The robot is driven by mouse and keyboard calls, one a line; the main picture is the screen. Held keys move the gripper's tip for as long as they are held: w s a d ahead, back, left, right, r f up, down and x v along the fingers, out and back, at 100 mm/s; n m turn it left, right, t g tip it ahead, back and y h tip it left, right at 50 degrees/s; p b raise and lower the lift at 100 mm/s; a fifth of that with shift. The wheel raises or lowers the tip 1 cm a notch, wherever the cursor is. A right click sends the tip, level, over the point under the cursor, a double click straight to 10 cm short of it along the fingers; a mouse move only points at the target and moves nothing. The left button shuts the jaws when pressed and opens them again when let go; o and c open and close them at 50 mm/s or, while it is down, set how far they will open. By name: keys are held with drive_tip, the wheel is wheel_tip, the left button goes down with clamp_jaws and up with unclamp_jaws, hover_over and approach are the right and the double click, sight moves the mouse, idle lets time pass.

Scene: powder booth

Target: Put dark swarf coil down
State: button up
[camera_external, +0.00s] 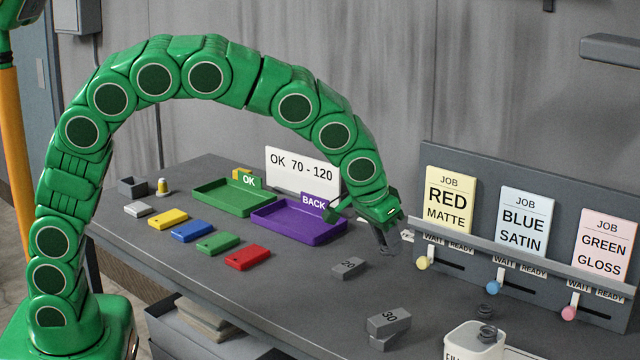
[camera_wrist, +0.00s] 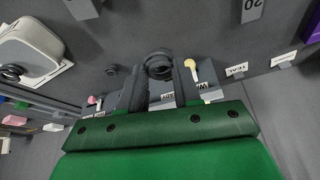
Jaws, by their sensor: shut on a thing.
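My gripper (camera_external: 385,236) hangs over the grey bench at the end of my green arm, pointing down. In the wrist view its two dark fingers are shut on a dark swarf coil (camera_wrist: 158,66), which shows as dark rings at the fingertips. In the external view the held coil is hard to tell from the dark fingers. A second dark coil (camera_external: 492,286) sits on the bench near the blue slider; it also shows in the wrist view (camera_wrist: 112,70). Another dark coil (camera_external: 487,334) is at the top of a white container (camera_external: 460,345) at the front right.
A purple BACK tray (camera_external: 325,234) and green OK tray (camera_external: 215,198) lie left of my gripper. Grey blocks marked 20 (camera_external: 349,268) and 30 (camera_external: 388,322) stand nearer the front. The job board (camera_external: 468,233) with sliders stands right. Bench between block 20 and the sliders is clear.

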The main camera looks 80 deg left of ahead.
drive_tip(key=shift+s+d+r, duration=0.1)
drive_tip(key=shift+s+r, duration=0.05)
drive_tip(key=shift+s, duration=0.25)
drive_tip(key=s+d+r, duration=0.1)
drive_tip(key=d+r, duration=0.3)
drive_tip(key=d, duration=0.4)
drive_tip(key=d+r, duration=0.4)
drive_tip(key=d, duration=0.4)
drive_tip(key=shift+n, duration=0.3)
drive_tip(key=w+d+f, duration=0.1)
drive_tip(key=w+f, duration=0.2)
drive_tip(key=w, duration=0.1)
drive_tip(key=w+d+f, duration=0.1)
drive_tip(key=w+f, duration=0.2)
drive_tip(key=w, duration=0.1)
drive_tip(key=w+d+f, duration=0.1)
drive_tip(key=w+f, duration=0.2)
drive_tip(key=w, duration=0.1)
drive_tip(key=shift+w+f, duration=0.15)
drive_tip(key=shift+w, duration=0.1)
drive_tip(key=shift+w+f, duration=0.35)
drive_tip(key=shift+f, duration=1.65)
drive_tip(key=shift+f, duration=0.45)
drive_tip(key=o, duration=0.7)
